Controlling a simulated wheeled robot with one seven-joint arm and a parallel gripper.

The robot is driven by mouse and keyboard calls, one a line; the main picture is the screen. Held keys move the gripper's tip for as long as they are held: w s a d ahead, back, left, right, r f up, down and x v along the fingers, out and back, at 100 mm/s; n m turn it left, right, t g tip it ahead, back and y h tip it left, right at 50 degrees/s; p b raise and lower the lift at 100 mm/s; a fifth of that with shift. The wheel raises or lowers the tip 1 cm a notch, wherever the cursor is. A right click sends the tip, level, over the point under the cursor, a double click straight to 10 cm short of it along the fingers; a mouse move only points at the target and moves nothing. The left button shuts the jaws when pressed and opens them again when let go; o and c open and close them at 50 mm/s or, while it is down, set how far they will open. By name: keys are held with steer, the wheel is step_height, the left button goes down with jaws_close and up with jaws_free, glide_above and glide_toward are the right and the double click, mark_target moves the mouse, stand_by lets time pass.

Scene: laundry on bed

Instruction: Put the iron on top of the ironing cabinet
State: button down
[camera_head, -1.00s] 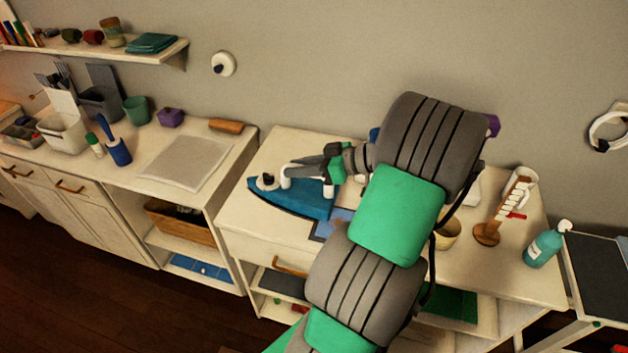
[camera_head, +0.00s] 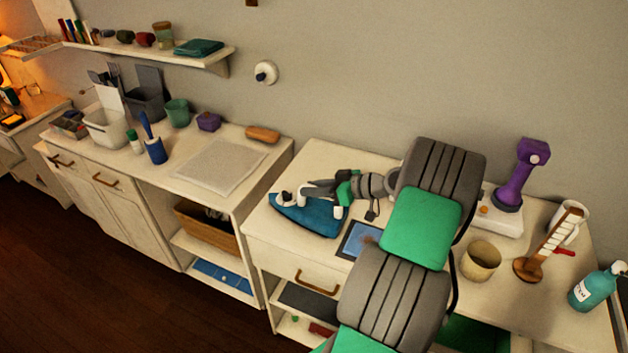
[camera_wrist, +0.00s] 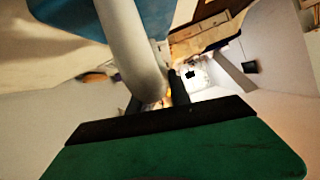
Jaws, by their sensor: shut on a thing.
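The iron (camera_head: 308,218), with a blue body and white handle, appears at the left part of the white table with a drawer (camera_head: 375,160). My gripper (camera_head: 318,193) reaches in from the right and is shut on its handle. The wrist view shows the white handle (camera_wrist: 130,45) close at my gripper and part of the blue body (camera_wrist: 75,15) behind it. I cannot tell whether the iron touches the tabletop or hangs just above it. Nothing is clearly marked as the ironing cabinet; a white cabinet (camera_head: 275,160) with a pale mat (camera_head: 222,165) on top stands to the left.
A blue-screened tablet (camera_head: 358,240) lies beside the iron. A purple tool (camera_head: 518,180), a beige cup (camera_head: 480,261), a wooden stand (camera_head: 550,245) and a teal bottle (camera_head: 597,288) stand to the right. Containers and a wooden roller (camera_head: 262,134) occupy the left cabinet's back; a shelf (camera_head: 150,53) hangs above.

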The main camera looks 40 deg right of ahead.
steer(key=shift+r, duration=0.1)
steer(key=c, duration=1.2)
jaws_free()
